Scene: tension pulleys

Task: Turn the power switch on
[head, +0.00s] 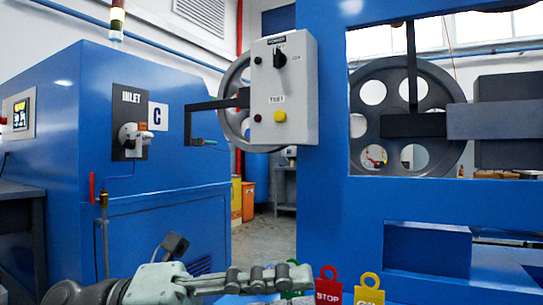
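The power switch (280,58) is a black rotary knob at the upper right of a light grey control box (298,105). A label reading POWER sits above it, and small markings surround it. I cannot clearly tell which marking the knob points to. My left gripper (304,278) lies low at the bottom of the head view, well below the box and apart from it. Its jointed grey fingers point right and overlap from this side, so its opening is unclear. My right gripper is not in view.
The box, with a red button (257,118) and a yellow button (279,116), hangs by a blue machine frame (324,205). A blue cabinet (60,150) with an INLET valve (131,136) stands left. Red STOP (328,292) and yellow (369,290) tags are near my gripper.

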